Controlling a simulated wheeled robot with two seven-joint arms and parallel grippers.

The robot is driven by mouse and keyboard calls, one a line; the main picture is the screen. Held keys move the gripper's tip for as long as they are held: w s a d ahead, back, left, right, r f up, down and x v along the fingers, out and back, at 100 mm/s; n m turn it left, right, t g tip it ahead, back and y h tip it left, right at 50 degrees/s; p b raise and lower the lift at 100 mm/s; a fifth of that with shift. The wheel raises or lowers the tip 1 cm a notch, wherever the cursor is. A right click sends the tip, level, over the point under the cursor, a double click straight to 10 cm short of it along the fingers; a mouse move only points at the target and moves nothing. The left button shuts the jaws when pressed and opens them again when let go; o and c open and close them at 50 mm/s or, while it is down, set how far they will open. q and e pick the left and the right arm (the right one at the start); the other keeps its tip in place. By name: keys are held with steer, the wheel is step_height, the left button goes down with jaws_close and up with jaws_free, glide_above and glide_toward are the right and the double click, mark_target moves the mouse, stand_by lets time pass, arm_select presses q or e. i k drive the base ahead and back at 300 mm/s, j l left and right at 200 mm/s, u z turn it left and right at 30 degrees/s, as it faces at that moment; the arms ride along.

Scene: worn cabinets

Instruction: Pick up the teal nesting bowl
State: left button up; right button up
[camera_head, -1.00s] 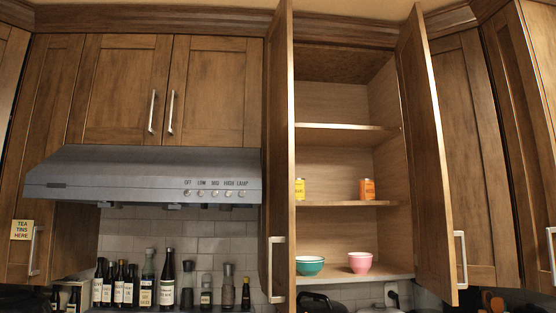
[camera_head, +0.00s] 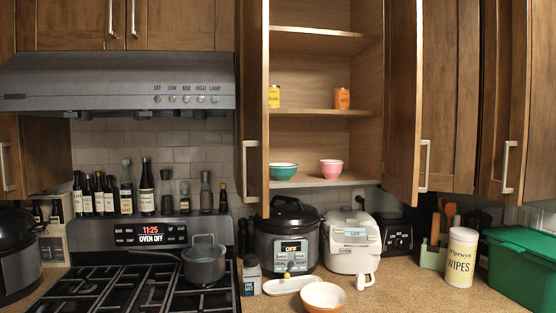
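The teal nesting bowl (camera_head: 284,171) sits upright on the bottom shelf (camera_head: 312,182) of the open cabinet, near its left side. A pink bowl (camera_head: 331,169) stands to its right on the same shelf, apart from it. The open left door (camera_head: 252,110) stands just left of the teal bowl. Neither of my grippers shows in the head view.
Both cabinet doors stand open, the right door (camera_head: 403,110) jutting forward. Below are a pressure cooker (camera_head: 287,240), a rice cooker (camera_head: 352,243), an orange bowl (camera_head: 323,297), a wipes canister (camera_head: 461,257) and a green bin (camera_head: 524,265). The stove (camera_head: 140,290) is at left.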

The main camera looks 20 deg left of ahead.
mark_target(280, 171)
steer(key=i+l+u, duration=0.25)
steer(key=u, duration=0.15)
steer(key=i+l+u, duration=0.4)
